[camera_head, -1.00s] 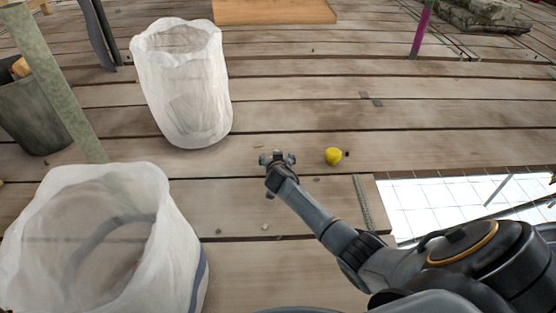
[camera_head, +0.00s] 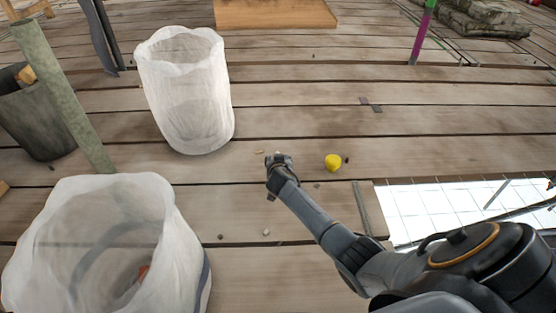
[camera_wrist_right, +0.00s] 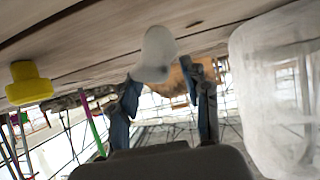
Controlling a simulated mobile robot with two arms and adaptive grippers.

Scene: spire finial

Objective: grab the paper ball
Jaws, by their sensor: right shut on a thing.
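The paper ball (camera_wrist_right: 155,54) is a whitish, rounded lump in the right wrist view, between the ends of my right gripper's two fingers (camera_wrist_right: 165,85). In the head view my right gripper (camera_head: 279,160) is low over the plank deck, with its fingers close together. The ball is mostly hidden by the gripper there, so I cannot make out its shape. My right gripper is shut on the ball. I cannot tell whether the ball touches the planks. My left gripper is not in view.
A yellow object (camera_head: 333,162) lies just right of the gripper. White bag-lined bins stand behind (camera_head: 187,95) and at the near left (camera_head: 185,240). A grey bucket (camera_head: 35,120) and green post (camera_head: 60,90) are further left. The deck has an opening (camera_head: 450,207) at right.

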